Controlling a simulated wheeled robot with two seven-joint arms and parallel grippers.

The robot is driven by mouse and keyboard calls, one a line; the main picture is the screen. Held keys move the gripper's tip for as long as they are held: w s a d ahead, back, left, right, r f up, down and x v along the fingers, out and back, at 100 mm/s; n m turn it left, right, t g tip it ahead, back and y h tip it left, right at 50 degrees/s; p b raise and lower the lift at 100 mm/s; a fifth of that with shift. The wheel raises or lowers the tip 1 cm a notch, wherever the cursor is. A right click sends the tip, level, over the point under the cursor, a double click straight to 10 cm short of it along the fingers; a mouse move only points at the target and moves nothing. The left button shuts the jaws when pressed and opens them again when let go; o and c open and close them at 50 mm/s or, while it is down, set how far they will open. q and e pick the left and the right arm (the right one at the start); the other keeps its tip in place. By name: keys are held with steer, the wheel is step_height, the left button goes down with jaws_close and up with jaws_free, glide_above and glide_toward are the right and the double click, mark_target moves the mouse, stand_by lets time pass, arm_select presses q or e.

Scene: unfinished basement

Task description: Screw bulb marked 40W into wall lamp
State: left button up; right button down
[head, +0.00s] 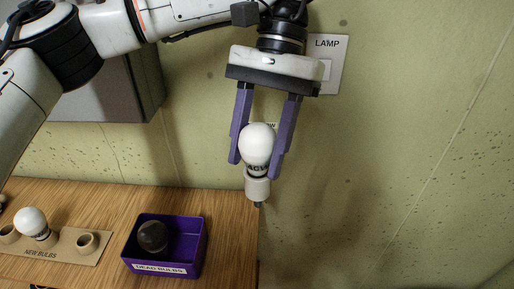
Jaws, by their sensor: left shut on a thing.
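My left gripper (256,166) points downward with its two purple fingers shut on a white round bulb (257,143). Dark lettering on the bulb's lower part is only partly readable. Directly below the bulb is a pale cylinder (257,187) with a small dark tip. I cannot tell whether it is the bulb's own base or a lamp socket. A small white label (264,125) ending in "W" is partly hidden behind the bulb. A wall plate marked LAMP (328,52) is partly behind the gripper. My right gripper is out of view.
A wooden table (228,222) ends just left of the held bulb. On it are a NEW BULBS rack (66,248) with a white bulb (31,221) and empty holes, and a purple DEAD BULBS bin (189,262) holding a dark bulb (152,236). A grey box (110,95) hangs on the wall.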

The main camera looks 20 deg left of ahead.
arm_select(q)
steer(key=shift+w+r, duration=0.2)
steer(key=shift+r, duration=0.05)
steer(key=m+y, duration=0.1)
steer(key=m, duration=0.2)
steer(key=shift+a+t, duration=0.1)
steer(key=shift+t, duration=0.2)
steer(key=o, duration=1.3)
steer(key=shift+o, duration=1.2)
steer(key=shift+f, duration=0.2)
